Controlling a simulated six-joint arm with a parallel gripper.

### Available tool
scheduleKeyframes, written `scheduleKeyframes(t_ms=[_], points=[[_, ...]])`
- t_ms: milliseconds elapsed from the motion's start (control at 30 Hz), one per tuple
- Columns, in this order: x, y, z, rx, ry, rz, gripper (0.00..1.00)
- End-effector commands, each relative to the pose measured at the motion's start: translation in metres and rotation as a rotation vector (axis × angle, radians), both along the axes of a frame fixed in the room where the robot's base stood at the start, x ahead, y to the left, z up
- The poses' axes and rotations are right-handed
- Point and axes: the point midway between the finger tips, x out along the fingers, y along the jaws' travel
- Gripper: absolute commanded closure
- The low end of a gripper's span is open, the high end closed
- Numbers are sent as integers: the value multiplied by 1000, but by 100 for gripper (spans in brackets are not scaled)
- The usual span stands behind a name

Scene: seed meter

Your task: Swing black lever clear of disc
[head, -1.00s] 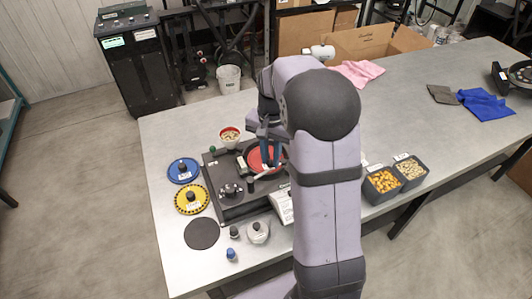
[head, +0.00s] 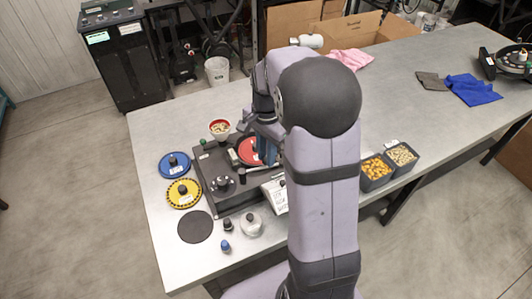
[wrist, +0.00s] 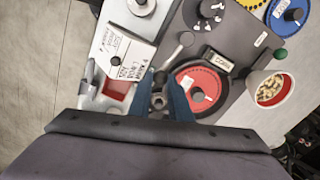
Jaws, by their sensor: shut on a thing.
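The red disc (wrist: 197,88) with a dark central knob sits in its round seat on the dark seed meter base (head: 214,192). In the head view the red disc (head: 247,150) is partly hidden by my arm. My gripper (head: 269,160) is shut on the lever, beside the disc's rim. The lever's visible part lies beside the disc, not across it. Its gripped end is partly hidden.
A hopper cup (wrist: 270,90) of seeds stands beside the disc. A white labelled box (wrist: 122,50) and a grey part with a red inside (wrist: 116,88) lie on the other side. Blue (head: 175,165) and yellow (head: 184,193) discs lie left of the base.

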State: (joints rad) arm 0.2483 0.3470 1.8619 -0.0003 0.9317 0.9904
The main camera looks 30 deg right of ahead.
Motion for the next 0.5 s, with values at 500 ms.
scheduleKeyframes(t_ms=[500], points=[[0,0,1,0,-1,0,63]])
